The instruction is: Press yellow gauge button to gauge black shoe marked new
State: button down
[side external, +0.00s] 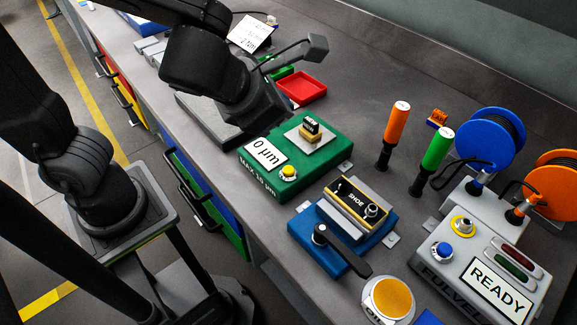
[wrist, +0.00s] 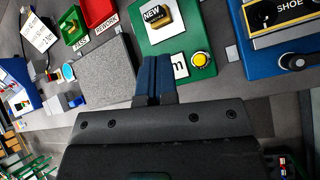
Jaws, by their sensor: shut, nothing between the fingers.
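The green gauge box (side external: 288,158) stands on the bench, with a white display reading "0 µm" and the label "MAX 10 µm". Its yellow button (side external: 289,172) sits at the near corner, and also shows in the wrist view (wrist: 200,60). The black shoe marked NEW (side external: 311,127) rests on the gauge's pale plate with a brass-coloured base under it; it shows in the wrist view too (wrist: 157,14). My gripper (wrist: 153,60) is shut and empty, with its fingertips over the gauge's edge, left of the button and apart from it. In the side view its fingertips are not clearly visible.
A blue fixture (side external: 340,235) with a SHOE block and black lever stands right of the gauge. Beyond are orange and green handled tools (side external: 438,148), cable reels and a grey READY box (side external: 480,260). Red (side external: 301,88) and green trays and a grey slab (wrist: 97,72) lie left.

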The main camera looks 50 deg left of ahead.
aim_at(290, 172)
jog(key=d+m, duration=0.1)
jog(key=m, duration=0.1)
jog(key=d+m, duration=0.1)
jog(key=m, duration=0.1)
jog(key=shift+w+d+f+t, duration=0.1)
jog(key=shift+w+d+t, duration=0.1)
jog(key=shift+t, duration=0.2)
jog(key=shift+f, duration=4.4)
jog(key=shift+f, duration=0.1)
jog(key=shift+f, duration=0.35)
jog(key=shift+f, duration=0.45)
jog(key=shift+r, duration=0.9)
